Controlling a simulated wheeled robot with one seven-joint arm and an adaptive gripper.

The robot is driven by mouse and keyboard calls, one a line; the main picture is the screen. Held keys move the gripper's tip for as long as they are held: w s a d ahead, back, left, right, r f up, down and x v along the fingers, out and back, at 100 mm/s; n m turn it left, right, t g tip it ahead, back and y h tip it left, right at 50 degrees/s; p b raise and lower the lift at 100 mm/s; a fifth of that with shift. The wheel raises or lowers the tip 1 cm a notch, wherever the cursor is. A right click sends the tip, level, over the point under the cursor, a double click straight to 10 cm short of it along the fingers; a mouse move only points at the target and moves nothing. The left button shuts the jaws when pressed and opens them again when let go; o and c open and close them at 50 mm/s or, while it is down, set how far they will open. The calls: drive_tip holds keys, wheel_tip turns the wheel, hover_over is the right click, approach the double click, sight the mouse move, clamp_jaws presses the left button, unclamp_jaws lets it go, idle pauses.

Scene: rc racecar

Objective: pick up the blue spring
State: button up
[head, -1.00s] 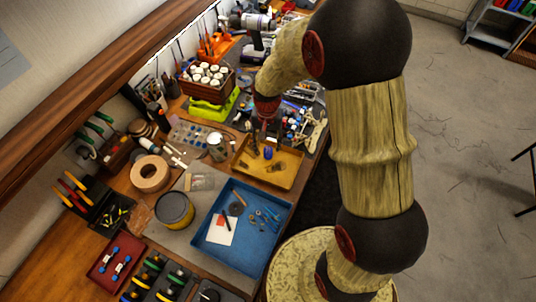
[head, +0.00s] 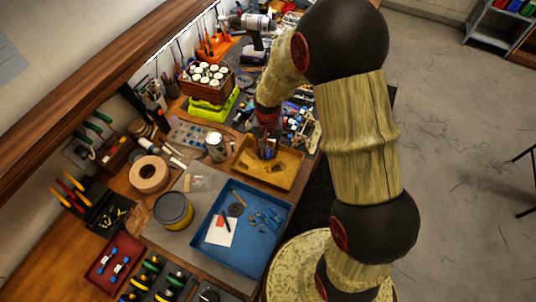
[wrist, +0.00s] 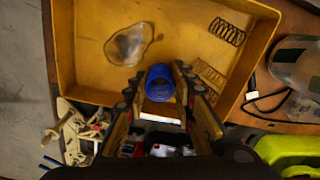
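The blue spring (wrist: 159,84) stands in the yellow tray, near the tray wall closest to the bottom of the wrist view. My gripper (wrist: 159,74) is open, with one finger on each side of the blue spring. A gap shows at the left finger; whether the right finger touches the spring I cannot tell. In the head view my gripper (head: 267,146) reaches down into the yellow tray (head: 290,179), and the spring is mostly hidden behind the fingers.
A blue tray (head: 218,262) with small parts sits in front. A lime green object (wrist: 295,152) and white parts (wrist: 76,135) lie outside the tray.

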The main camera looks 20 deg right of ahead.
drive_tip(key=shift+c, duration=1.4)
drive_tip(key=shift+r, duration=0.1)
drive_tip(key=shift+r, duration=0.6)
wheel_tip(320, 180, up, 2)
drive_tip(key=shift+s+r+p, duration=0.15)
drive_tip(key=shift+r+p, duration=0.05)
drive_tip(key=shift+p, duration=0.2)
drive_tip(key=s+r+p, duration=0.5)
drive_tip(key=s+r, duration=0.8)
drive_tip(key=r, duration=0.1)
drive_tip(key=shift+s+p, duration=0.3)
drive_tip(key=shift+s, duration=0.05)
